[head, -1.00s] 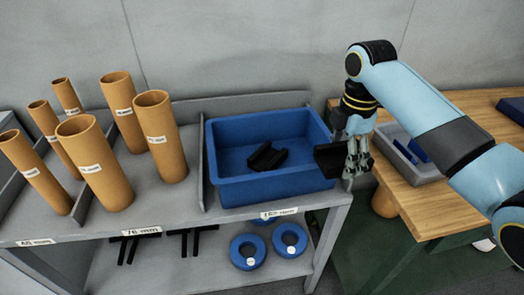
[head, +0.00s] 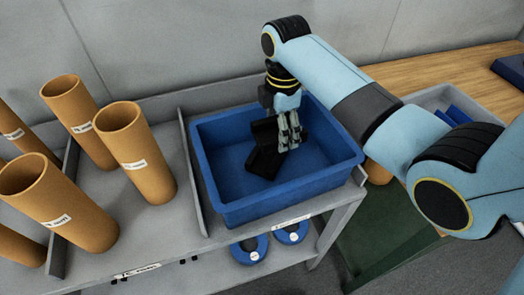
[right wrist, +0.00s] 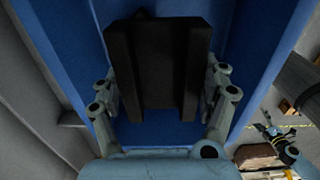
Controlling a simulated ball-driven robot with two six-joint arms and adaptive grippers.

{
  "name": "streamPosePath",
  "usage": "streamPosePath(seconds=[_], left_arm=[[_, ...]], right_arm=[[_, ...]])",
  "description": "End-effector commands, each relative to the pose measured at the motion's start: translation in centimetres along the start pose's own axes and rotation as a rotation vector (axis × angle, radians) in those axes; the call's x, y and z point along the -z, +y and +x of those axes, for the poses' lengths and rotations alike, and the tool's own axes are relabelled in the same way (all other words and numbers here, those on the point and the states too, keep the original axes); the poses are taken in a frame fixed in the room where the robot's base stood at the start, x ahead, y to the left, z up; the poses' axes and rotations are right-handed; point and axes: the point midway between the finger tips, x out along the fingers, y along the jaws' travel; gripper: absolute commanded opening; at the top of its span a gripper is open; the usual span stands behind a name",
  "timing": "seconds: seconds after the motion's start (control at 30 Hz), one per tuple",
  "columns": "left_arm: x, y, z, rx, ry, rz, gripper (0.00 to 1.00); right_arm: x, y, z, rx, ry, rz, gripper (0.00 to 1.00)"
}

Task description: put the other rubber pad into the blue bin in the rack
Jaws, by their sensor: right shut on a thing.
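The blue bin (head: 295,190) stands on the grey rack's upper shelf. My right gripper (head: 287,138) is inside the bin's opening, shut on a black grooved rubber pad (head: 264,130). In the right wrist view the held pad (right wrist: 158,65) sits between the two fingers, with the blue bin walls (right wrist: 68,50) around it. Another black rubber pad (head: 262,164) lies on the bin floor, just below the held one and partly hidden by it. I cannot tell whether the two pads touch. My left gripper is not in view.
Several orange tubes (head: 135,150) stand left of the bin, beyond a grey divider (head: 193,170). Blue rings (head: 250,249) lie on the lower shelf. At right is a wooden table (head: 420,78) with a grey tray (head: 440,97) holding blue pieces.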

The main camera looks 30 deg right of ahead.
Motion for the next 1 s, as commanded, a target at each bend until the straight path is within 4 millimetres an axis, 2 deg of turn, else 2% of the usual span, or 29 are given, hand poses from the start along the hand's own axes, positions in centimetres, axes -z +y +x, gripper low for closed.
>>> streamPosePath(seconds=[0.03, 0.1, 0.27, 0.4, 0.6, 1.0], left_arm=[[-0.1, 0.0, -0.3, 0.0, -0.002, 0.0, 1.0], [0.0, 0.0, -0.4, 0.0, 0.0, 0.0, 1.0], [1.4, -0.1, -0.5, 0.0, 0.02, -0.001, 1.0], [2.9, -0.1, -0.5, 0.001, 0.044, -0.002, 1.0], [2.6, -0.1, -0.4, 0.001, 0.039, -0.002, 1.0], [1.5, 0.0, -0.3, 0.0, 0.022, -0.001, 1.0]], right_arm=[[1.3, -0.2, 0.6, 0.002, 0.004, -0.001, 0.38], [2.7, -0.4, 1.4, 0.001, 0.003, -0.001, 0.38], [4.4, -0.6, 2.6, 0.0, 0.0, -0.001, 0.38], [4.6, -0.7, 3.8, 0.001, -0.002, 0.0, 0.38], [4.6, -0.7, 6.6, 0.0, -0.002, 0.0, 0.38], [4.6, -0.7, 7.2, -0.001, -0.001, 0.0, 0.38]])
